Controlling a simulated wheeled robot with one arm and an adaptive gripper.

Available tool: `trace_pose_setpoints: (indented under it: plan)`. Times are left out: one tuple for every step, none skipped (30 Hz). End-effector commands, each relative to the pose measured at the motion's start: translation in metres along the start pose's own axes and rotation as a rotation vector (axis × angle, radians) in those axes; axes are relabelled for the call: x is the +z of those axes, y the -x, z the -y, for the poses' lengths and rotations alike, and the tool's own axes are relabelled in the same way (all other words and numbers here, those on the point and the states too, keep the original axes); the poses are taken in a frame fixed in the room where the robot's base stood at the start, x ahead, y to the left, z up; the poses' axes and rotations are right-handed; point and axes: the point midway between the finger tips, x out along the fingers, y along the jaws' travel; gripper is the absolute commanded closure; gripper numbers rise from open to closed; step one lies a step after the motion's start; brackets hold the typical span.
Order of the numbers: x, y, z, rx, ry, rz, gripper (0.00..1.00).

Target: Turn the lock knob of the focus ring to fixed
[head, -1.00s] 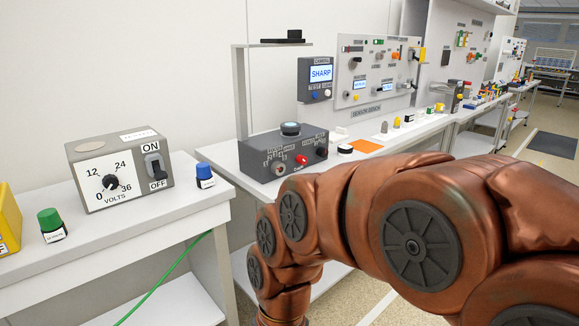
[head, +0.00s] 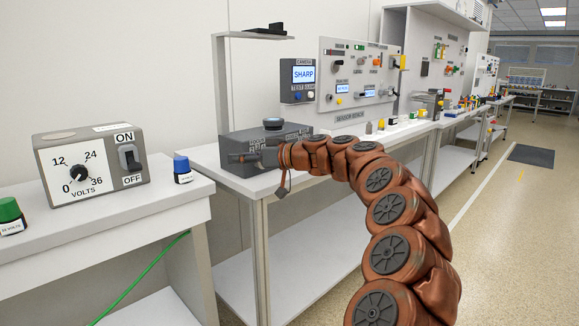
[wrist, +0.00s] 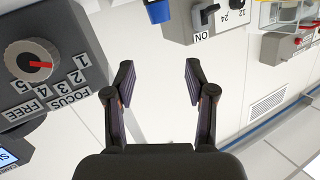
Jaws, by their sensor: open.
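My gripper (head: 232,157) lies across the front of the box, fingers pointing left. In the wrist view, which is turned upside down, a silver knob with a red pointer (wrist: 28,62) sits on the box at left, beside the numbers 1 to 5 and the words FOCUS and FREE. Another round part near FREE is cut off at the left edge. I cannot tell which is the lock knob. My fingers (wrist: 158,85) are open and empty, to the right of the box.
The voltage supply (head: 100,182) and a blue-capped block (head: 182,170) are on the left bench. The camera display (head: 303,75) on the wall reads SHARP. A post with a shelf (head: 222,85) rises behind the box. The bench beside my fingers (wrist: 145,50) is clear.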

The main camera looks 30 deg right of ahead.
Motion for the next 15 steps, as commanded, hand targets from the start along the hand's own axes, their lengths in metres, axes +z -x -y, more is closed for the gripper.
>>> trace_pose_setpoints:
  plan:
    - [0.007, 0.012, -0.038, 0.061, 0.021, -0.045, 0.45]
    - [0.009, 0.021, -0.058, 0.094, 0.036, -0.070, 0.45]
    - [0.012, 0.032, -0.083, 0.140, 0.055, -0.098, 0.45]
    - [0.012, 0.042, -0.099, 0.174, 0.072, -0.117, 0.45]
    - [0.014, 0.051, -0.115, 0.205, 0.086, -0.133, 0.45]
    - [0.017, 0.062, -0.132, 0.243, 0.103, -0.152, 0.45]
    - [0.019, 0.071, -0.144, 0.271, 0.117, -0.162, 0.45]
    - [0.020, 0.078, -0.155, 0.296, 0.130, -0.170, 0.45]
    - [0.023, 0.087, -0.167, 0.324, 0.142, -0.180, 0.45]
    - [0.025, 0.093, -0.174, 0.342, 0.150, -0.185, 0.45]
    - [0.026, 0.098, -0.179, 0.356, 0.156, -0.188, 0.45]
    - [0.027, 0.102, -0.185, 0.370, 0.165, -0.192, 0.45]
    - [0.027, 0.105, -0.188, 0.378, 0.169, -0.195, 0.45]
    - [0.027, 0.107, -0.190, 0.385, 0.173, -0.197, 0.45]
    - [0.026, 0.108, -0.192, 0.390, 0.176, -0.199, 0.45]
